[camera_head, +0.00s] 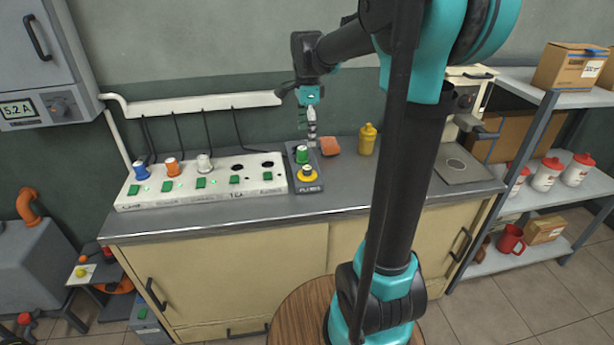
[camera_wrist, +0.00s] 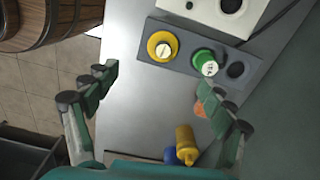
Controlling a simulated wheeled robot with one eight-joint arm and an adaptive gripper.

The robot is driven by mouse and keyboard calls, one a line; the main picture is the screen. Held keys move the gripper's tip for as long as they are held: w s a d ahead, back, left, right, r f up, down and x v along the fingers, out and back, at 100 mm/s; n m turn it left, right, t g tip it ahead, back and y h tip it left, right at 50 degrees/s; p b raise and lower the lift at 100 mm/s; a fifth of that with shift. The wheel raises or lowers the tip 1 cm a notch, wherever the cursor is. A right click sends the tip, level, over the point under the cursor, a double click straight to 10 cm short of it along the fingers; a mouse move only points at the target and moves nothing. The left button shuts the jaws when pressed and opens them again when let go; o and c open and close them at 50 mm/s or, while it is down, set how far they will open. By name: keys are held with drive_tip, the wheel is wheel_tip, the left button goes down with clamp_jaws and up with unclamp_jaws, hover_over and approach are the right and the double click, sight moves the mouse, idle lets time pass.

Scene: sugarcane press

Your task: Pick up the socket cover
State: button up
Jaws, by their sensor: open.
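No part is plainly marked as the socket cover. A dark panel (camera_head: 318,184) on the counter bears a green cap (camera_head: 302,154) and a yellow cap (camera_head: 307,173). In the wrist view, the green cap (camera_wrist: 204,63) and yellow cap (camera_wrist: 162,46) sit on the panel (camera_wrist: 186,35), beside an empty round socket (camera_wrist: 236,70). My gripper (camera_head: 308,124) hangs over the panel's back end. In the wrist view, my gripper (camera_wrist: 158,80) is open and empty, its fingers wide apart; one fingertip shows close below the green cap.
A white socket strip (camera_head: 218,198) with blue, orange and white plugs and two empty sockets lies left of the panel. An orange block (camera_head: 330,146) and a yellow bottle (camera_head: 367,141) stand to its right. The front counter is clear. A shelf (camera_head: 550,190) stands right.

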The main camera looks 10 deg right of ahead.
approach(307, 168)
drive_tip(key=f, duration=0.5)
drive_tip(key=shift+s, duration=0.2)
drive_tip(key=f, duration=0.4)
drive_tip(key=shift+w+f, duration=0.1)
drive_tip(key=shift+w, duration=0.25)
drive_tip(key=shift+f, duration=0.55)
drive_tip(key=shift+c, duration=0.3)
drive_tip(key=c, duration=1.1)
